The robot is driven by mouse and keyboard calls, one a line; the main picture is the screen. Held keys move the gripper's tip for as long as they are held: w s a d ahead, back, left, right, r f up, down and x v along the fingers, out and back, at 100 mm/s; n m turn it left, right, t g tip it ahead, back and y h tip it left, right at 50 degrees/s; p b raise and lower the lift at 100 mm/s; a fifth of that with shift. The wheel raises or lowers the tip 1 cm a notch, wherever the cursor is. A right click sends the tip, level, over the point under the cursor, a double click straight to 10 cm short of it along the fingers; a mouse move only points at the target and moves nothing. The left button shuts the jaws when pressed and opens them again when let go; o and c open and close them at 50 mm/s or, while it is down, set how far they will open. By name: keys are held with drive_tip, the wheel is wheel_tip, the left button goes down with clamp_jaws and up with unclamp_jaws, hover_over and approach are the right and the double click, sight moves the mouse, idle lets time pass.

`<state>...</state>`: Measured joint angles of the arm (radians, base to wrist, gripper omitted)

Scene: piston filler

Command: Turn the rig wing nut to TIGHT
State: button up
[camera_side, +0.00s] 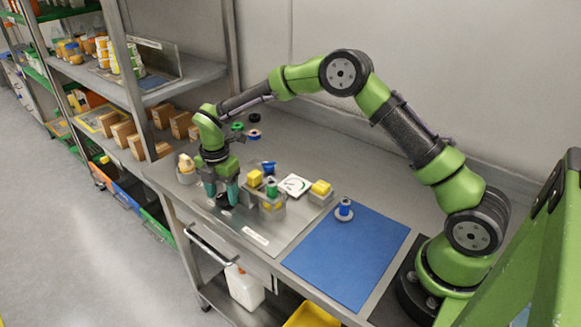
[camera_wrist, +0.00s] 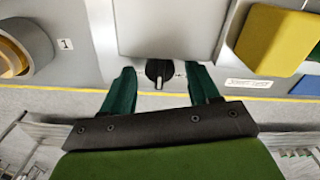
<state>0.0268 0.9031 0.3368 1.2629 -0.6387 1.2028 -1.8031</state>
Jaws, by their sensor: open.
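My gripper (camera_wrist: 163,78) is open, with one teal finger on each side of the nut and a gap on both sides. In the side view my gripper (camera_side: 221,192) points down at the left end of the rig, and a dark part shows between its fingers. The TIGHT marking is not readable; small marks beside the nut are too small to read.
A yellow block (camera_wrist: 275,40) and a label strip (camera_wrist: 248,83) lie right of the nut; a round cup (camera_wrist: 22,45) is at left. The blue mat (camera_side: 345,260) is mostly clear.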

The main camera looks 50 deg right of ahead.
drive_tip(key=shift+f, duration=0.35)
drive_tip(key=c, duration=1)
drive_tip(key=shift+c, duration=0.2)
drive_tip(key=shift+m, duration=0.3)
drive_tip(key=m, duration=0.2)
drive_tip(key=shift+m, duration=2.3)
